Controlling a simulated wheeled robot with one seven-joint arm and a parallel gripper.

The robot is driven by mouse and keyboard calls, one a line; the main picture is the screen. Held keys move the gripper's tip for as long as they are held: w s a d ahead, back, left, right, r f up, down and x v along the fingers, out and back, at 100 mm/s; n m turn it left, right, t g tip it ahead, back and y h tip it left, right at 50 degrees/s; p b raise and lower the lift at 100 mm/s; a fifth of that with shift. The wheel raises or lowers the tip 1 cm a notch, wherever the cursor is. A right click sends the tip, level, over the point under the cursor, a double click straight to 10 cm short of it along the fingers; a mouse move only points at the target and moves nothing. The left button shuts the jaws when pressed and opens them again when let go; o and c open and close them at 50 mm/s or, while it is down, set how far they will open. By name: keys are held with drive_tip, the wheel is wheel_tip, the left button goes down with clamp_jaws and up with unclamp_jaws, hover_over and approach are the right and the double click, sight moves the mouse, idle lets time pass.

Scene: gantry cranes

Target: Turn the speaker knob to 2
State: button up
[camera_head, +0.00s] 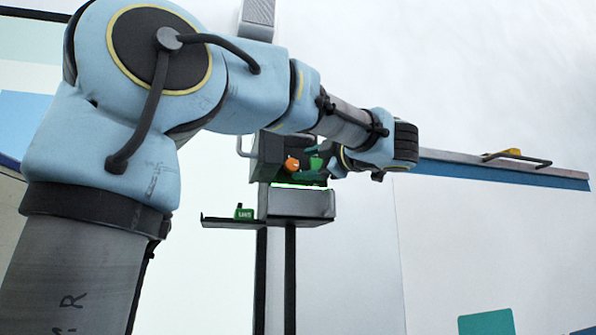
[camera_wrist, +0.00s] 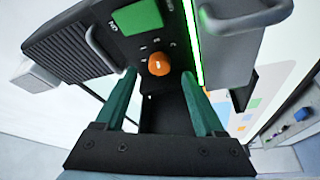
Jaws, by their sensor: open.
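An orange round knob (camera_wrist: 159,64) sits on the dark face of the speaker box (camera_wrist: 72,50) in the wrist view. Small white marks are printed around it, too small to read surely. The knob also shows in the head view (camera_head: 291,165). A green block or button (camera_wrist: 136,17) is on the same face beside the knob. My gripper (camera_wrist: 158,80) is open, with one green finger on each side of the knob's line. The fingers look apart from the knob. In the head view my gripper (camera_head: 322,163) is in front of the box (camera_head: 268,152).
A bright green light strip (camera_wrist: 193,45) and a grey handle (camera_wrist: 245,16) are close to the right finger. In the head view a small shelf (camera_head: 225,222) holds a green item (camera_head: 243,212). A wall rail (camera_head: 480,164) runs at the right.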

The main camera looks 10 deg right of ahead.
drive_tip(key=b+v, duration=0.1)
drive_tip(key=v, duration=0.5)
idle(0.5)
